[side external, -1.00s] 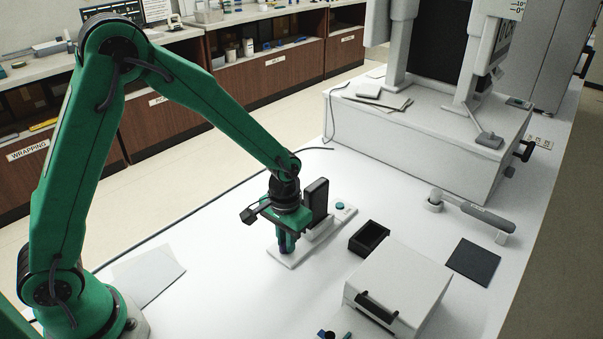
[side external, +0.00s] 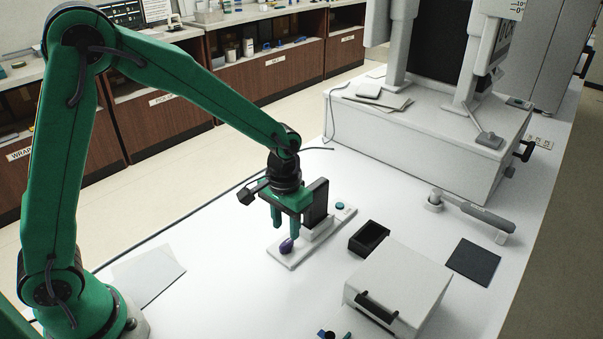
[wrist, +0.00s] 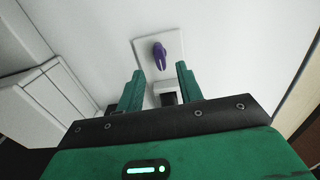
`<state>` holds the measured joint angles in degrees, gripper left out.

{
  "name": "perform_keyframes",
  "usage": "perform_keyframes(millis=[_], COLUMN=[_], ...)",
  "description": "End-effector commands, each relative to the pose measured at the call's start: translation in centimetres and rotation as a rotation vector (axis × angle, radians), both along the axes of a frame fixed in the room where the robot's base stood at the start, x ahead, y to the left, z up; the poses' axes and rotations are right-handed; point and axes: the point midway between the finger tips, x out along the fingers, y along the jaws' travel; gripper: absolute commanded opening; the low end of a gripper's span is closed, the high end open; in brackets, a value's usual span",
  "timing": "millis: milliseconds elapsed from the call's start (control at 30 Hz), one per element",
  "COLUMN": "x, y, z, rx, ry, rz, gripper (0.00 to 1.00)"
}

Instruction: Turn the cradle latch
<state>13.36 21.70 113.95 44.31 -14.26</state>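The cradle (side external: 302,256) is a white base plate on the bench, with a dark upright handheld unit (side external: 317,203) on its block. The latch (side external: 287,246) is a purple knob near the plate's front end; in the wrist view the latch (wrist: 160,54) is a purple lever lying roughly along the plate. My gripper (side external: 285,228) is above and close to the latch, fingers spread and empty. In the wrist view, the green fingers of my gripper (wrist: 158,84) are apart, with the latch visible beyond the gap. Contact between fingers and latch does not show.
A teal button (side external: 339,205) is at the plate's far end. An open black box (side external: 369,239) and a white box with a dark handle (side external: 398,283) stand to the right. A dark mat (side external: 473,262) lies farther right. A paper sheet (side external: 148,275) lies on clear bench at left.

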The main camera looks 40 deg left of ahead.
Motion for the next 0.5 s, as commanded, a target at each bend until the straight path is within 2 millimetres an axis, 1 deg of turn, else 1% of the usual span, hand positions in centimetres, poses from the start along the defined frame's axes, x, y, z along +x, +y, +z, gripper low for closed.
perform_keyframes(millis=[33, 100, 200, 333, 500], x=[0.1, 0.1, 0.0, 0.0, 0.0], y=[0.0, 0.0, 0.0, 0.0, 0.0], z=[0.7, 1.5, 2.3, 2.8, 2.8], rx=[-0.001, -0.001, 0.0, 0.0, 0.0], ry=[-0.004, -0.003, -0.001, -0.001, 0.0], rz=[0.0, 0.0, 0.0, 0.001, 0.0], gripper=[0.36, 0.36, 0.36, 0.36, 0.36])
